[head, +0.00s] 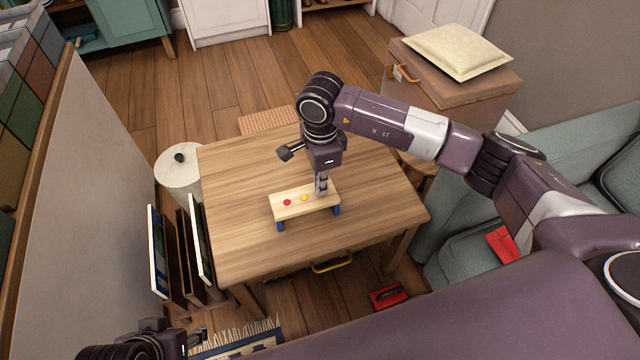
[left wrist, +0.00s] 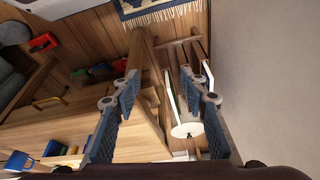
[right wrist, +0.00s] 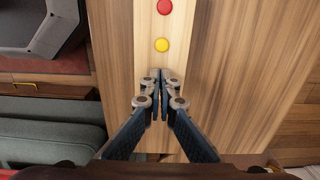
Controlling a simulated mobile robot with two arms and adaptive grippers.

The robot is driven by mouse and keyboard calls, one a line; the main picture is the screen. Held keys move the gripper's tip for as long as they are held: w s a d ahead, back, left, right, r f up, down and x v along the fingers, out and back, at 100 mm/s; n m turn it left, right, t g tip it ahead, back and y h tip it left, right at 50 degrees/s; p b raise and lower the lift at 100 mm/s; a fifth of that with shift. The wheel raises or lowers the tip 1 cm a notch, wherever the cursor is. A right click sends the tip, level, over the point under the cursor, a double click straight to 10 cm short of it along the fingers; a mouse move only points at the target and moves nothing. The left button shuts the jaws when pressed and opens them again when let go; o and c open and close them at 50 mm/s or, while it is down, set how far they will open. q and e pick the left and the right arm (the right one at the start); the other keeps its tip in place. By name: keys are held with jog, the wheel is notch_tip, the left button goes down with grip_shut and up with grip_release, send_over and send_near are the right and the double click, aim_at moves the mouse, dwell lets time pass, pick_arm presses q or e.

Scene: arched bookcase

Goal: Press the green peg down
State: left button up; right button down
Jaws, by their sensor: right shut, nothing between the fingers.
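A small pale wooden peg bench (head: 320,203) with blue legs stands on the wooden table (head: 250,240). Its red peg (head: 287,202) and yellow peg (head: 304,198) show as round tops, also in the right wrist view as red peg (right wrist: 164,7) and yellow peg (right wrist: 161,45). I see no green peg; my right gripper covers the bench's right part. My right gripper (head: 321,191) points down there, its closed fingertips (right wrist: 160,76) beside the yellow peg. I cannot tell whether they touch anything. My left gripper (left wrist: 165,82) is open and empty, off the table's near left side.
A white round stand (head: 178,178) and upright framed boards (head: 200,240) stand left of the table. A grey sofa (head: 470,225) and a box with a cushion (head: 456,50) are on the right. The tabletop around the bench is mostly clear.

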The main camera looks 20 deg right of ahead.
pick_arm(q)
jog(key=shift+s, duration=0.1)
pick_arm(e)
jog(key=shift+r+p, duration=0.65)
jog(key=shift+r, duration=0.25)
jog(key=shift+r+p, duration=0.45)
jog(key=shift+r, duration=0.25)
jog(key=shift+r+p, duration=0.3)
jog(key=shift+r, duration=0.2)
jog(key=shift+r+p, duration=0.65)
jog(key=shift+r, duration=0.4)
pick_arm(q)
notch_tip(320, 180, down, 12)
jog(key=g+p, duration=0.1)
jog(key=shift+d+f+p, duration=0.15)
jog(key=shift+f+p, duration=0.1)
jog(key=shift+p, duration=0.1)
pick_arm(e)
jog(key=shift+r, duration=1.4)
jog(key=shift+a, duration=0.1)
